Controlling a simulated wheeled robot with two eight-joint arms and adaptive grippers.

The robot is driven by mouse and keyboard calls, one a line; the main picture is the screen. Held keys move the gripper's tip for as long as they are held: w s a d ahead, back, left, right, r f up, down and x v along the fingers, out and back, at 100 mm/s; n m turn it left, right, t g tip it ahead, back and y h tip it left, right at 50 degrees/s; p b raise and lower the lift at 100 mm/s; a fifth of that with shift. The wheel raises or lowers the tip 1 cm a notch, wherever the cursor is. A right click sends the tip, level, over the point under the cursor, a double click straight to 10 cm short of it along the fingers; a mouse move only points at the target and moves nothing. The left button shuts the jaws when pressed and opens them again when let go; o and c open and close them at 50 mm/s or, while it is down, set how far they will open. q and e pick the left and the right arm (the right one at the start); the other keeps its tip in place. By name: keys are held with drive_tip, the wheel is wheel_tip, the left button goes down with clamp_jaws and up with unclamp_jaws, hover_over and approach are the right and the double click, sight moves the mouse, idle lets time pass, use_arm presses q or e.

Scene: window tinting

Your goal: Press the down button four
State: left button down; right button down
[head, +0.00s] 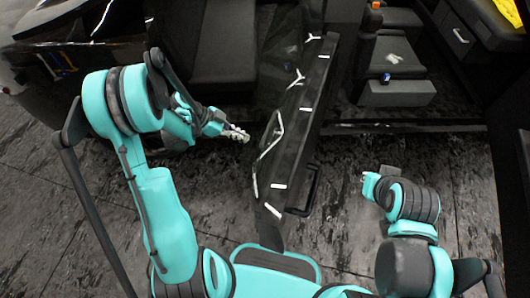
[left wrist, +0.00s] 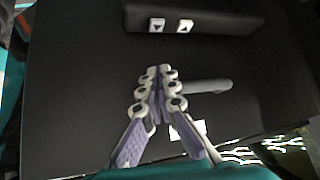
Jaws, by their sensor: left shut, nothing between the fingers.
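Two small white buttons with dark arrow marks sit on a dark raised strip in the left wrist view. The left one, the down button (left wrist: 157,25), seems to carry a downward arrow, and the right one, the up button (left wrist: 185,26), an upward arrow. My left gripper (left wrist: 160,72) is shut and empty, its fingertips below the buttons in that picture and apart from them. In the head view my left gripper (head: 240,135) is left of the open car door. The buttons cannot be made out there. My right arm's end is at the right, its fingers not clear.
The open car door (head: 310,100) stands upright in the middle, with a dark handle (head: 302,190). Behind it are a dark seat (head: 224,45) and a grey box (head: 397,93). A pale rod (left wrist: 205,86) lies behind my left fingers.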

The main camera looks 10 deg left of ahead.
idle(0.3)
use_arm(q)
drive_tip(key=b+x, duration=0.3)
drive_tip(key=x, duration=0.7)
drive_tip(key=shift+w+d+f, duration=0.1)
drive_tip(key=shift+d+f, duration=0.05)
drive_tip(key=shift+f, duration=0.1)
wheel_tip(320, 180, down, 2)
drive_tip(key=shift+f+b, duration=0.2)
drive_tip(key=shift+b, duration=0.55)
drive_tip(key=shift+f, duration=0.5)
